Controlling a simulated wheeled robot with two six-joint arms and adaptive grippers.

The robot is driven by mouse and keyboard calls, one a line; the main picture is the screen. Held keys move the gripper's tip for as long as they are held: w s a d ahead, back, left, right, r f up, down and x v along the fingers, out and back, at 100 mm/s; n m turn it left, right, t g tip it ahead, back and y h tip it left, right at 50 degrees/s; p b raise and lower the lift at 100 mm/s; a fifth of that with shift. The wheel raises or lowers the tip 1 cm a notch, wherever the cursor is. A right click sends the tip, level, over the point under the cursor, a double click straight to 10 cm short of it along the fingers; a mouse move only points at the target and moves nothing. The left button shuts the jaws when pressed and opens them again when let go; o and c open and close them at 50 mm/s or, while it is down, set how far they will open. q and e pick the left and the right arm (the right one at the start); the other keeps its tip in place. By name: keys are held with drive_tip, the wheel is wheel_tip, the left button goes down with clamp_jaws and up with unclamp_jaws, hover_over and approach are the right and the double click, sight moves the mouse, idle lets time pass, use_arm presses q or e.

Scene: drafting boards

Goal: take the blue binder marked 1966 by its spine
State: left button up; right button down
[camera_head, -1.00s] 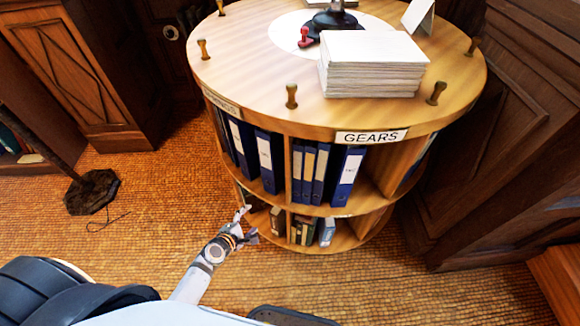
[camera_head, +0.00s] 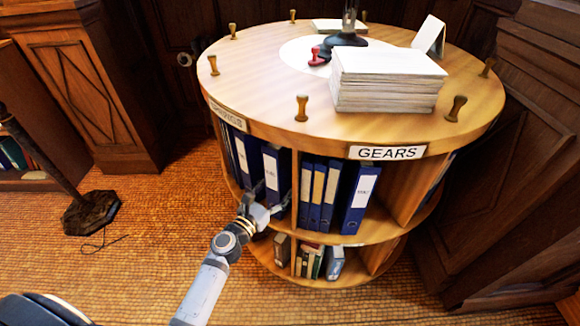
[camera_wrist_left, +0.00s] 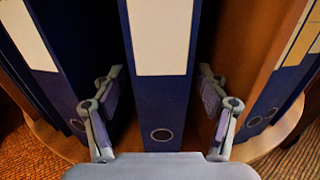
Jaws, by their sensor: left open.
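A blue binder (camera_head: 283,168) with a white spine label stands upright in the upper tier of the round shelf, just left of a wooden divider. The label's marking is too small to read. My left gripper (camera_head: 272,196) is open at the lower part of this spine. In the left wrist view, the open fingers (camera_wrist_left: 160,78) sit on either side of the binder (camera_wrist_left: 160,105), with gaps between them and the spine. The spine's finger hole shows below the label. My right gripper is not in view.
The round wooden shelf (camera_head: 240,62) carries a GEARS plate (camera_head: 387,152). Other blue binders stand close on the left (camera_wrist_left: 62,95) and beyond the divider (camera_head: 360,200). A paper stack (camera_head: 388,82) lies on top. Floor at the front is clear.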

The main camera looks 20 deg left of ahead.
use_arm(q)
drive_tip(key=x, duration=0.5)
drive_tip(key=shift+d, duration=0.1)
drive_tip(key=shift+c, duration=0.3)
clamp_jaws()
drive_tip(key=shift+r, duration=0.15)
